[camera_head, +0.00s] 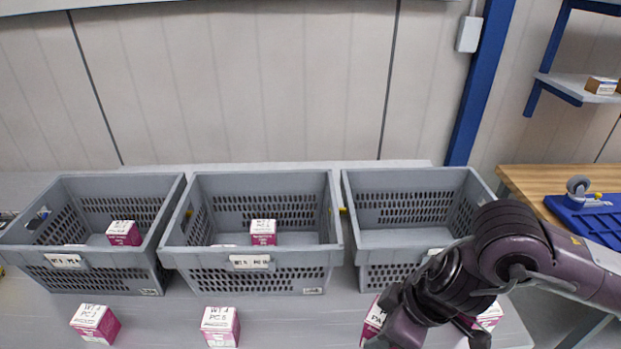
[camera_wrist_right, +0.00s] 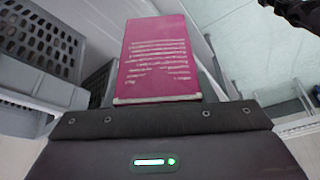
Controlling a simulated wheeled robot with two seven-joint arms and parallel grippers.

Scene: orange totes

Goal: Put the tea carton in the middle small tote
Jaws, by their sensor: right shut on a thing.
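The middle small tote (camera_head: 250,280) is a grey crate with slotted walls and a white front label. A white-topped pink carton (camera_head: 263,232) is inside it. My right gripper (camera_head: 384,328) is below the right tote's front, at the bottom of the head view. It is shut on a pink tea carton, which fills the top middle of the right wrist view (camera_wrist_right: 160,60). In the head view the carton beside the gripper (camera_head: 372,320) looks like this one, partly hidden by the hand. The fingertips are mostly hidden. My left gripper is not in view.
A left grey tote (camera_head: 100,280) holds a pink carton (camera_head: 123,233). The right tote (camera_head: 400,278) looks mostly empty, its corner hidden by my arm. Cartons stand in front at the left (camera_head: 95,323) and centre (camera_head: 220,326); another (camera_head: 489,318) is partly behind my arm.

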